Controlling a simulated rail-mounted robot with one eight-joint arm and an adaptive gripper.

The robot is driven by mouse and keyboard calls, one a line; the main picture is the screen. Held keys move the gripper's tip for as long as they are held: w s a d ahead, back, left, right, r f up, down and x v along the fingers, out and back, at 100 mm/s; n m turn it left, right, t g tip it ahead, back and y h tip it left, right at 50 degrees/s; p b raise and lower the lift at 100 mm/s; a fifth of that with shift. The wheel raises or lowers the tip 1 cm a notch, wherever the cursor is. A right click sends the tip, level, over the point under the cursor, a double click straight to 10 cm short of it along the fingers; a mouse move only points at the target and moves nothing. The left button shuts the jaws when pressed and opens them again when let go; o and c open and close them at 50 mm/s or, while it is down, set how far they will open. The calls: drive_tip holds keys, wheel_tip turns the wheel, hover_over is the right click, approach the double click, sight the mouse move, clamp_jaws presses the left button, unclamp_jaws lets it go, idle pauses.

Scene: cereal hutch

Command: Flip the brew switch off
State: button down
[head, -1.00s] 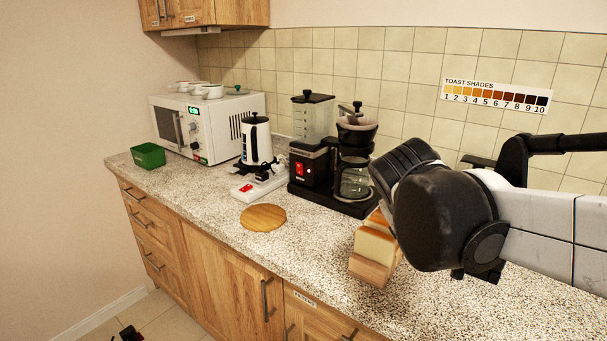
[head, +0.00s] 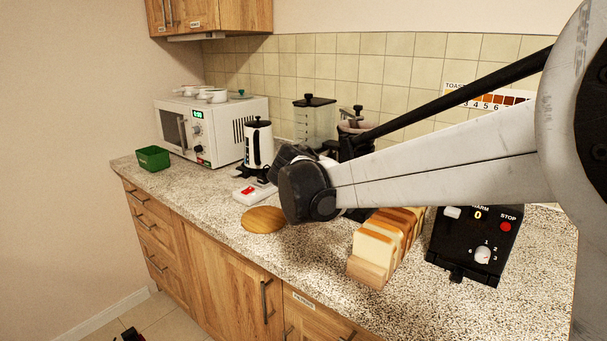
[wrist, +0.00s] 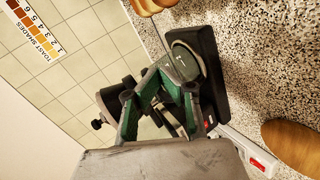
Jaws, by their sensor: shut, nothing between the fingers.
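The coffee maker shows in the head view by its clear water tank (head: 314,122); its lower front, where the red switch sits, is hidden behind my arm. In the wrist view its black base (wrist: 210,75) and glass carafe (wrist: 182,62) lie just beyond my gripper (wrist: 172,82). A small red patch (wrist: 209,122), likely the brew switch, shows beside the right finger; I cannot tell its position or whether the finger touches it. My gripper is shut and empty, its fingers in front of the coffee maker. In the head view the fingers are hidden behind my wrist.
A white power strip (head: 254,192) with a red switch lies left of my wrist; it also shows in the wrist view (wrist: 256,160). A round wooden board (head: 263,220), sliced bread (head: 385,240), a black toaster (head: 474,245) and a kettle (head: 259,145) stand nearby.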

drive_tip(key=w+a+f+n+t+h, duration=0.1)
drive_tip(key=w+a+f+t, duration=0.1)
drive_tip(key=a, duration=0.6)
drive_tip(key=w+a+f+n+t+h, duration=0.1)
drive_tip(key=w+a+f+t, duration=0.1)
drive_tip(key=a, duration=0.6)
drive_tip(key=w+a+f+n+t+h, duration=0.1)
drive_tip(key=w+a+f+t, duration=0.1)
drive_tip(key=w+a, duration=0.3)
drive_tip(key=shift+a+f+n+b, duration=0.2)
drive_tip(key=shift+a+f, duration=0.25)
drive_tip(key=shift+a, duration=0.3)
drive_tip(key=shift+a+f+n+b, duration=0.1)
drive_tip(key=shift+a+f+b, duration=0.1)
drive_tip(key=shift+a+f, duration=0.4)
drive_tip(key=shift+a+r, duration=0.15)
drive_tip(key=b+x, duration=0.1)
drive_tip(key=x, duration=1.3)
drive_tip(key=shift+r, duration=0.25)
